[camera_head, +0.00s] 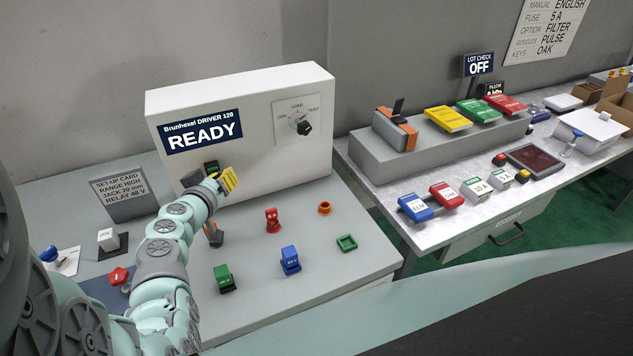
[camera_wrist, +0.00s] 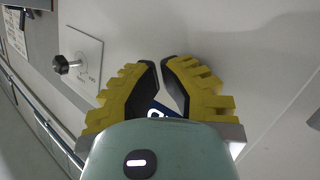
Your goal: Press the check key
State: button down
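No key with a readable "check" label shows. A small dark sign reading LOT CHECK OFF (camera_head: 479,64) stands behind the side bench. My gripper (camera_head: 230,179), with yellow ribbed fingers, is in front of the lower left face of the white Brunhexel DRIVER machine (camera_head: 240,120), below its READY display (camera_head: 204,132). In the wrist view my gripper (camera_wrist: 161,64) has its fingertips almost together, with nothing held between them. Part of the blue and white display (camera_wrist: 163,110) shows through the gap behind the fingers. A small dark green part (camera_head: 211,166) on the machine sits just behind my gripper.
A knob (camera_head: 303,126) on the machine also shows in the wrist view (camera_wrist: 66,64). Red (camera_head: 272,220), blue (camera_head: 290,260) and green (camera_head: 223,278) pieces stand on the near bench. The side bench holds coloured blocks, a dark red panel (camera_head: 532,157) and small red (camera_head: 499,160) and yellow (camera_head: 523,175) buttons.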

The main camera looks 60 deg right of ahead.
jog(key=shift+w+d, duration=0.1)
jog(key=shift+w, duration=0.1)
jog(key=shift+s, duration=0.1)
dwell(0.4)
jog(key=shift+s+a, duration=0.5)
jog(key=shift+s, duration=0.2)
jog(key=shift+s, duration=0.1)
jog(key=s+a, duration=0.1)
jog(key=s, duration=0.1)
jog(key=s+a, duration=0.1)
jog(key=s, duration=0.1)
jog(key=shift+a, duration=0.3)
dwell(0.6)
